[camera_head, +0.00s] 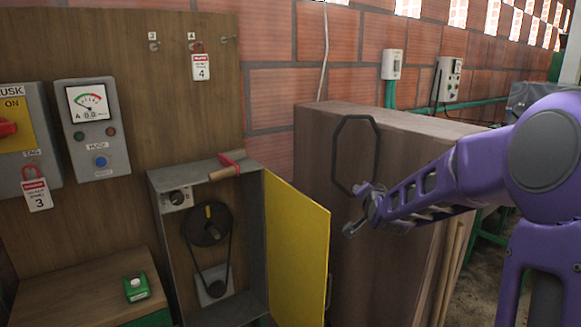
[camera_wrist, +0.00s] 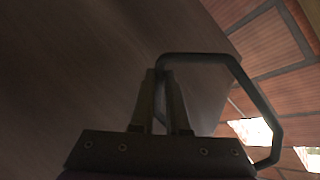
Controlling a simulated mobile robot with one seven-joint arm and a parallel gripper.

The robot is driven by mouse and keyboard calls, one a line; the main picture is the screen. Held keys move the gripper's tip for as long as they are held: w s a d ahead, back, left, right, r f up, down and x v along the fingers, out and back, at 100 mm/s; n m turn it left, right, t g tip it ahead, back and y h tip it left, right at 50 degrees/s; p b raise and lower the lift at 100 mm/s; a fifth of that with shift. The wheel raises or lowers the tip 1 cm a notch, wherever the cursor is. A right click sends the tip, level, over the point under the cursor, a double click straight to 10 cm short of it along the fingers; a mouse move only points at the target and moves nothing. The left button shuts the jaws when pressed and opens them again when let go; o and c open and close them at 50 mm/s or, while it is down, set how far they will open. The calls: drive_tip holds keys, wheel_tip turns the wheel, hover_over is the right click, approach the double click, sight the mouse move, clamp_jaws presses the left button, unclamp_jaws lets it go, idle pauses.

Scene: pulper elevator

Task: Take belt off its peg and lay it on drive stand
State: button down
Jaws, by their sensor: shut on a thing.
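A dark, many-sided belt loop (camera_head: 335,152) stands up from my gripper (camera_head: 360,211) in the head view, in front of the brown wooden box. In the wrist view, my gripper (camera_wrist: 165,78) has its fingers closed on one side of the belt (camera_wrist: 253,95), and the loop extends to the right. I see no peg at the belt. Another dark belt (camera_head: 228,255) runs around a black upper pulley (camera_head: 207,224) and a lower pulley in an open grey drive cabinet (camera_head: 156,215). I cannot tell which thing is the drive stand.
The cabinet's yellow door (camera_head: 297,250) is open toward the brown wooden box (camera_head: 420,125). A red-banded wooden piece (camera_head: 228,170) lies on the cabinet top. A wooden bench (camera_head: 60,290) with a green button box (camera_head: 137,287) stands at left. Hooks and tags (camera_head: 201,68) are on the board.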

drive_tip(key=s+d+f, duration=0.2)
drive_tip(key=s+f, duration=0.5)
drive_tip(key=f, duration=0.1)
drive_tip(key=shift+s+d, duration=0.3)
drive_tip(key=shift+d, duration=0.1)
drive_tip(key=shift+f, duration=0.15)
